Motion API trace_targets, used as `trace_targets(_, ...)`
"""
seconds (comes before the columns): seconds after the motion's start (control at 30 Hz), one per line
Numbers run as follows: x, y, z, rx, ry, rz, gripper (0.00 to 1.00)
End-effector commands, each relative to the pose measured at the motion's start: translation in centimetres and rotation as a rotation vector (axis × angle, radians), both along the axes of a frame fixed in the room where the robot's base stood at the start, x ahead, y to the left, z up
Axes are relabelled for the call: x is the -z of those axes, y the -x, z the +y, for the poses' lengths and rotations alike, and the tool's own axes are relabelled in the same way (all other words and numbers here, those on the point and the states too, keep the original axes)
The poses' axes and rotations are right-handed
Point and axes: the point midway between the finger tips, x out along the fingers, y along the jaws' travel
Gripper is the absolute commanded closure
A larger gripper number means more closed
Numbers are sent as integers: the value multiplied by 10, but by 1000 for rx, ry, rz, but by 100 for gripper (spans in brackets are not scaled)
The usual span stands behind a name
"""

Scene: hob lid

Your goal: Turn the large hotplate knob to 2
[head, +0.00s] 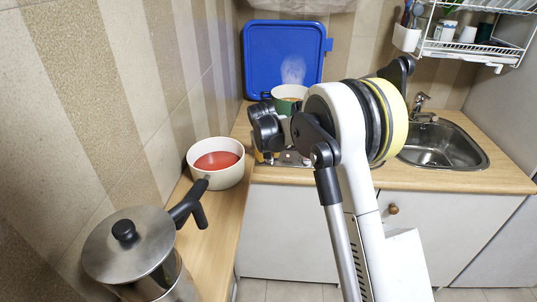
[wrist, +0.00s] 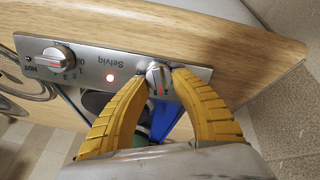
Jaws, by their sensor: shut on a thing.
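In the wrist view a metal control panel (wrist: 100,66) labelled "Selviq" carries two knobs. My gripper (wrist: 157,79), with yellow fingers, is shut on the silver knob (wrist: 157,74) by the panel's right end. I cannot tell which is the large hotplate's knob. In the head view my gripper (head: 262,128) and arm hide most of the hob.
A green pot (head: 289,92) stands behind my gripper, with steam above it. A blue panel (head: 284,50) stands upright at the wall. A white pot (head: 216,162) with red contents and a steel pot (head: 130,246) stand left. The sink (head: 443,147) is right.

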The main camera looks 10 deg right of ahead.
Motion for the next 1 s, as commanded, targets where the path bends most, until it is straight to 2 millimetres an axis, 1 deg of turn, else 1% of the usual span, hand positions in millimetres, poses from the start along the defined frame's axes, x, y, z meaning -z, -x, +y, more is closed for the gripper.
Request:
trace_targets(0.13, 1, 1, 1, -62, 33, 14, 100)
trace_targets(0.33, 1, 1, 1, -112, 61, 23, 100)
trace_targets(0.87, 2, 1, 1, -129, 69, 26, 100)
trace_targets(0.9, 1, 1, 1, -129, 69, 26, 57)
trace_targets(0.93, 1, 1, 1, -129, 69, 26, 48)
trace_targets(1.0, 1, 1, 1, -129, 69, 26, 47)
